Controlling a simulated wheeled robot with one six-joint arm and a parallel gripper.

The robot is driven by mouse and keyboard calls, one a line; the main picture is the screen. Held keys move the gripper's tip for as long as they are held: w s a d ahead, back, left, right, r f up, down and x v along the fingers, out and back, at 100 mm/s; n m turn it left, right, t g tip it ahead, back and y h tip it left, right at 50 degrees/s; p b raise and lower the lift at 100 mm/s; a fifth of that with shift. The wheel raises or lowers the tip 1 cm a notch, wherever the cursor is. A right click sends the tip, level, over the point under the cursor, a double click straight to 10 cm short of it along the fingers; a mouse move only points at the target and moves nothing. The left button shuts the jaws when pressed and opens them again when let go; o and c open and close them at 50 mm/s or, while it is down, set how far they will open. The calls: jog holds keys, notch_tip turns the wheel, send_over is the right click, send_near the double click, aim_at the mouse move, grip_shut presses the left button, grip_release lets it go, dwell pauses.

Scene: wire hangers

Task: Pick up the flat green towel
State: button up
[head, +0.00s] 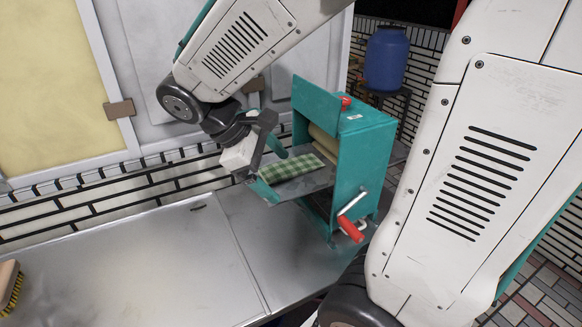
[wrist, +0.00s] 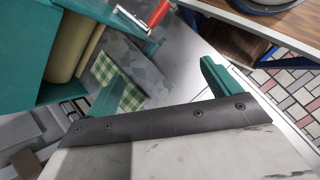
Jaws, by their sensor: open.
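The green towel (head: 292,167) is green and white checked and lies flat on the grey metal tray (head: 312,181) of a teal roller machine (head: 362,150). In the wrist view the towel (wrist: 131,98) shows beside the left finger, which hides part of it. My gripper (head: 268,170) is open at the towel's left end in the head view, with its teal fingers spread. In the wrist view the gap of my gripper (wrist: 160,72) is empty, and the towel is mostly left of it. I cannot tell whether a finger touches the towel.
The machine has pale rollers (wrist: 68,45) and a red-handled crank (head: 351,229) at its front right. It stands on a metal counter (head: 130,265), clear at left except for a brush (head: 10,285) at the edge. A blue barrel (head: 387,60) stands behind.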

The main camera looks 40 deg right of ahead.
aim_at(279, 169)
jog(key=w+f+n+h, duration=0.7)
jog(key=w+n, duration=0.1)
jog(key=w, duration=0.4)
jog(key=x, duration=0.5)
jog(key=r+x, duration=0.1)
jog(key=x, duration=0.2)
jog(key=shift+d+f, duration=0.15)
jog(key=shift+d, duration=0.3)
jog(key=c, duration=1.1)
